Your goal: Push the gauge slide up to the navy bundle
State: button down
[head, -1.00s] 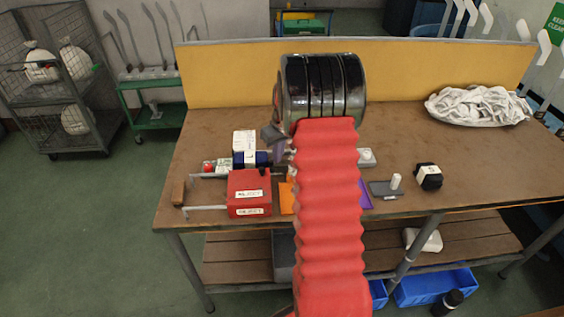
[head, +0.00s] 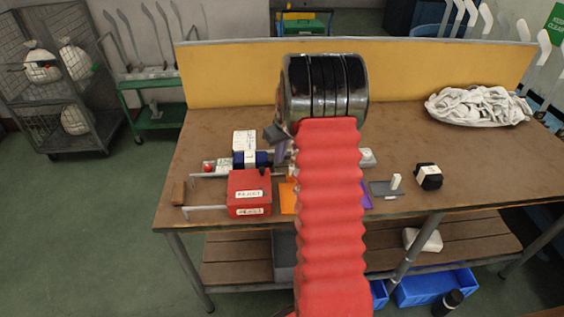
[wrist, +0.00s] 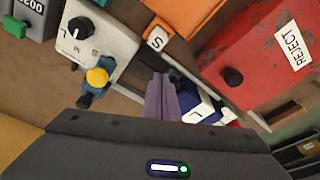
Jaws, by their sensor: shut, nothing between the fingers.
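The navy bundle (head: 239,159) lies on the bench behind the red box, with a white band round it. In the wrist view the navy bundle (wrist: 192,103) is just right of my fingers, partly hidden by them. My gripper (head: 281,151) is shut and empty, low over the bench at the bundle's right end. Its purple-grey fingers (wrist: 160,98) also show in the wrist view; I cannot tell whether they touch anything. A blue piece with a yellow knob (wrist: 97,77) stands left of the fingers beside a metal strip. It may be the gauge slide, but I cannot be sure.
The red REJECT box (head: 249,186) stands in front of the bundle. A white dial box (wrist: 93,43) and an orange tray (wrist: 188,14) lie near my fingers. A black banded roll (head: 428,177) and a white cloth pile (head: 478,105) are at right.

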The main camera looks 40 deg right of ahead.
jog(key=shift+r, duration=0.1)
notch_tip(320, 180, up, 7)
dwell(1.3)
jog(key=shift+d, duration=0.1)
dwell(0.5)
